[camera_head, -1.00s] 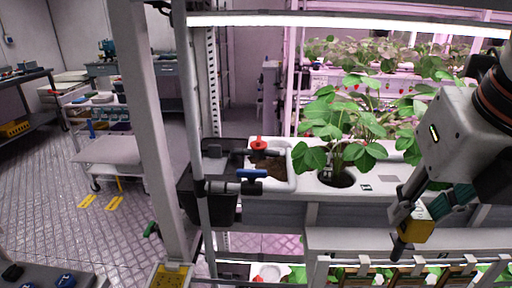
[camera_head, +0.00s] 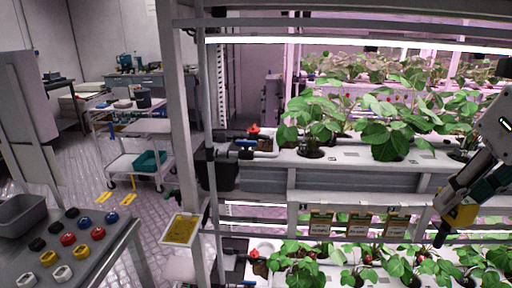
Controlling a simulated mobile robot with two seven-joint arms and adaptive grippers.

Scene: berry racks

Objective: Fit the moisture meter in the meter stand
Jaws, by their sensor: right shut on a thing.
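My right gripper (camera_head: 457,203) comes in from the right edge, in front of the planted rack. It is shut on the moisture meter (camera_head: 463,215), which has a yellow body and a dark probe pointing down and left. The meter is tilted and appears held clear of the lower plants. I cannot pick out the meter stand with certainty. My left gripper is not in view.
Strawberry plants grow in a white upper trough (camera_head: 345,160) and a lower row. Several brown-and-yellow tags (camera_head: 358,224) hang on a white rail. A yellow panel (camera_head: 180,229) sits by the post. A grey table (camera_head: 120,240) with coloured knobs stands at lower left.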

